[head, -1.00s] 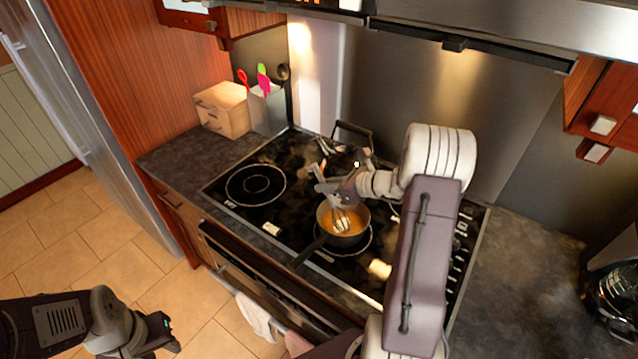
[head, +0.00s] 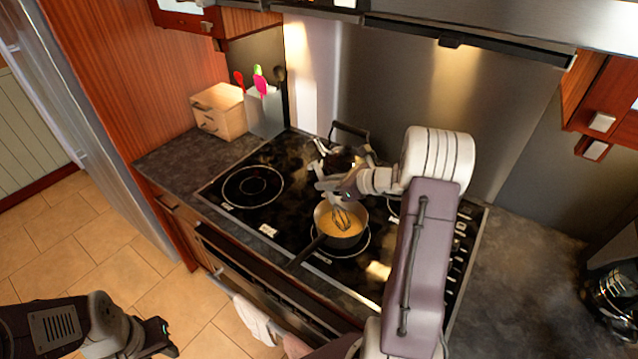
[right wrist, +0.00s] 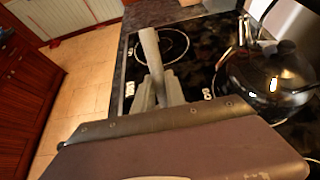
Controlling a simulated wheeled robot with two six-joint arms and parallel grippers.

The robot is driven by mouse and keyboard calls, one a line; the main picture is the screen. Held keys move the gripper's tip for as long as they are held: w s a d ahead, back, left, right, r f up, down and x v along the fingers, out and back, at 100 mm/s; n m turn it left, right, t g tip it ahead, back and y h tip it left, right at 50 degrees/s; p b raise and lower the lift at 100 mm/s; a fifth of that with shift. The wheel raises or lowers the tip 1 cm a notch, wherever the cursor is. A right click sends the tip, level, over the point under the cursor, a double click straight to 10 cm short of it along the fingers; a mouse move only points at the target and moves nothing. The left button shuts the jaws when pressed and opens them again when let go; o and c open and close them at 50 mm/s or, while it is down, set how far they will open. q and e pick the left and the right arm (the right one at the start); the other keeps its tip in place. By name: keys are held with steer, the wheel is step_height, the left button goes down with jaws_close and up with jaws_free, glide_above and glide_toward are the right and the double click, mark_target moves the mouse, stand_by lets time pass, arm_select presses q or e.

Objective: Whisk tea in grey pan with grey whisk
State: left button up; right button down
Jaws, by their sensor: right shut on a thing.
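The grey pan (head: 355,237) stands on the front burner of the stove with its handle toward the front left. Orange-yellow tea (head: 328,220) is in it. The grey whisk (head: 342,219) has its wire head down in the pan, at the tea. My right gripper (head: 326,184) is above the pan, shut on the whisk's handle. In the right wrist view the grey handle (right wrist: 151,50) rises out of the gripper's fingers (right wrist: 158,92). The whisk's head is hidden there. My left gripper (head: 160,336) is low at the left, over the floor, away from the stove; its jaws are unclear.
A dark kettle (right wrist: 268,78) stands on a back burner close to my right gripper. The front left burner (head: 252,185) is empty. A wooden box (head: 219,111) and a utensil holder (head: 265,108) stand at the back left. A coffee pot (head: 612,292) is at the right.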

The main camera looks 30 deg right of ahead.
mark_target(317, 164)
steer(key=shift+w+a+f, duration=0.1)
steer(key=shift+w+a, duration=0.35)
steer(key=shift+w, duration=0.25)
steer(key=shift+w+a, duration=0.15)
steer(key=shift+a, duration=0.05)
steer(key=shift+r, duration=0.2)
steer(key=r+p, duration=0.1)
steer(key=w+r+p, duration=0.1)
steer(key=r, duration=0.1)
steer(key=w+a+r+p, duration=0.1)
steer(key=shift+r+p, duration=0.3)
steer(key=shift+p, duration=0.1)
steer(key=shift+w+a+r+p, duration=0.3)
steer(key=shift+w+r+p, duration=0.15)
steer(key=shift+r+p, duration=0.3)
steer(key=shift+w+a+r+p, duration=0.25)
steer(key=shift+w+r+p, duration=0.25)
steer(key=shift+r, duration=0.3)
steer(key=shift+s, duration=0.1)
